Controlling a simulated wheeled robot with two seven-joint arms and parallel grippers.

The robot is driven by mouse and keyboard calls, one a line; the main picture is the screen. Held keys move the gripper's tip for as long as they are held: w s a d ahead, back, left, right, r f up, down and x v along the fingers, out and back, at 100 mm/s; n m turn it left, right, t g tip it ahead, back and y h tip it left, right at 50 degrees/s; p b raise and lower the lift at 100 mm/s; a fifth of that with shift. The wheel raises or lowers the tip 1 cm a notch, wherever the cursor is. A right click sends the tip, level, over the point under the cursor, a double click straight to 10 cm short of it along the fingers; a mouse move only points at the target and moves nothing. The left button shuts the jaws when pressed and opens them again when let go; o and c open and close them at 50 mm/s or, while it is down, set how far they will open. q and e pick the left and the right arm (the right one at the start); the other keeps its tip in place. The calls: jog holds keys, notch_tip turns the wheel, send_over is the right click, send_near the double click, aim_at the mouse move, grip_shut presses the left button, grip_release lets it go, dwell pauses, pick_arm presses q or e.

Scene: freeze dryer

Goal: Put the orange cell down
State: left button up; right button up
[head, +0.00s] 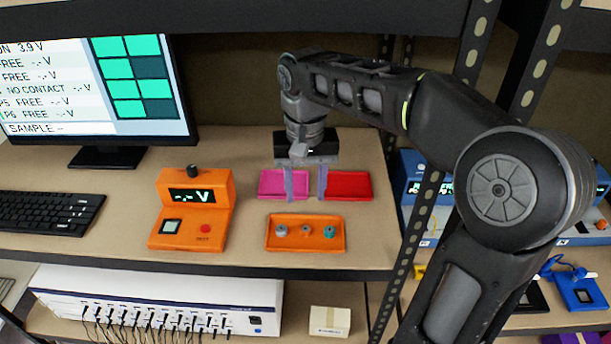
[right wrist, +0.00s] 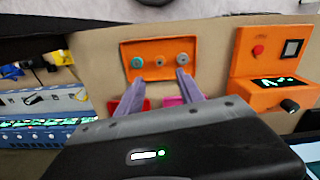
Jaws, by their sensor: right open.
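An orange tray (head: 305,246) lies on the upper shelf with three small round cells in a row. The middle one looks like the orange cell (head: 305,230), with a grey top. A grey cell (head: 281,231) is left of it and a teal cell (head: 329,231) right. The tray also shows in the right wrist view (right wrist: 160,80). My right gripper (head: 305,188) is open behind this tray, at the magenta tray (head: 270,183) and red tray (head: 348,186). I see nothing between its purple fingers, also visible in the right wrist view (right wrist: 158,95). My left gripper is not in view.
An orange tester (head: 193,210) stands left of the trays. A perforated shelf post (head: 415,240) stands at the right. A white multi-channel unit (head: 160,300) is on the lower shelf.

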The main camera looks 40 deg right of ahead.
jog(key=shift+r, duration=0.95)
